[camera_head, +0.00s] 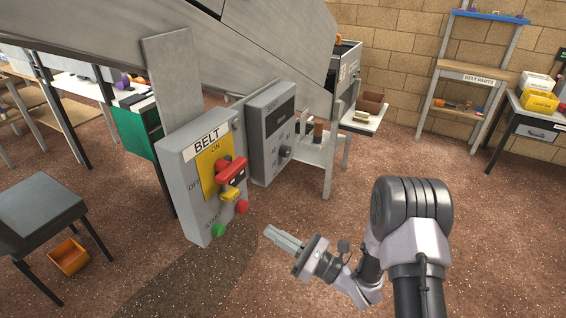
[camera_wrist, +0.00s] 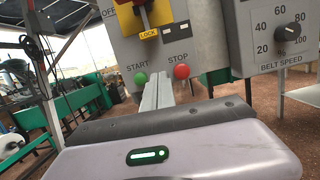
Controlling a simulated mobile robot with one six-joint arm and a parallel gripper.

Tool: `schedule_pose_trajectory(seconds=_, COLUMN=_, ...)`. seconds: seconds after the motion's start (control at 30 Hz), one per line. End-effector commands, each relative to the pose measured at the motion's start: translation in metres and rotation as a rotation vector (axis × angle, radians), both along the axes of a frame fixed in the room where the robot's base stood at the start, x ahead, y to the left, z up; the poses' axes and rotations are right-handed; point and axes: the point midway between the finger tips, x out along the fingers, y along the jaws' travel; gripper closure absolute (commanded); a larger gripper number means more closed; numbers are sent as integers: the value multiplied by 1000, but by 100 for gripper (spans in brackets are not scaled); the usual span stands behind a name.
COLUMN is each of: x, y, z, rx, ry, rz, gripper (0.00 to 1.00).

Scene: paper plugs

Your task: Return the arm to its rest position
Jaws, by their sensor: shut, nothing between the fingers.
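My gripper (camera_head: 284,239) is shut and empty, at the end of my arm in the lower middle of the head view. It points left toward the grey BELT control box (camera_head: 195,210) and appears apart from it. In the wrist view my shut fingers (camera_wrist: 157,94) point at the lower front of the box, between the green START button (camera_wrist: 140,78) and the red STOP button (camera_wrist: 182,71). A red switch handle (camera_head: 232,168) with a yellow LOCK piece (camera_head: 231,194) sits on the box front.
A second grey box (camera_head: 271,140) with a belt speed dial (camera_wrist: 288,32) stands beside the BELT box. A grey stool (camera_head: 38,212) and an orange bin (camera_head: 69,257) are at the left. A BELT PARTS shelf (camera_head: 478,78) stands at the back wall. Open floor lies around my arm.

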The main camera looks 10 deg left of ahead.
Motion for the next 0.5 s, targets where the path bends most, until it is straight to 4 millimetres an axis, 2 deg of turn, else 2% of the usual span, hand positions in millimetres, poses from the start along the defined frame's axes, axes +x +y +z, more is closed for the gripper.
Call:
schedule_pose_trajectory(seconds=0.07, x=29, y=-8, z=20, rx=6, ry=130, rz=-68, gripper=100)
schedule_pose_trajectory(seconds=0.13, x=72, y=-30, z=54, rx=66, ry=390, rz=-215, gripper=100)
schedule_pose_trajectory(seconds=0.17, x=88, y=-44, z=71, rx=121, ry=526, rz=-296, gripper=100)
schedule_pose_trajectory(seconds=0.2, x=104, y=-68, z=94, rx=229, ry=712, rz=-413, gripper=100)
schedule_pose_trajectory(seconds=0.27, x=112, y=-108, z=124, rx=448, ry=974, rz=-585, gripper=100)
schedule_pose_trajectory(seconds=0.3, x=106, y=-134, z=142, rx=630, ry=1134, rz=-688, gripper=100)
schedule_pose_trajectory(seconds=0.37, x=81, y=-170, z=162, rx=952, ry=1352, rz=-822, gripper=100)
schedule_pose_trajectory(seconds=0.4, x=56, y=-189, z=171, rx=1193, ry=1481, rz=-890, gripper=100)
schedule_pose_trajectory(seconds=0.47, x=6, y=-210, z=179, rx=1589, ry=1647, rz=-962, gripper=100)
schedule_pose_trajectory(seconds=0.5, x=-31, y=-217, z=179, rx=1866, ry=1739, rz=-989, gripper=100)
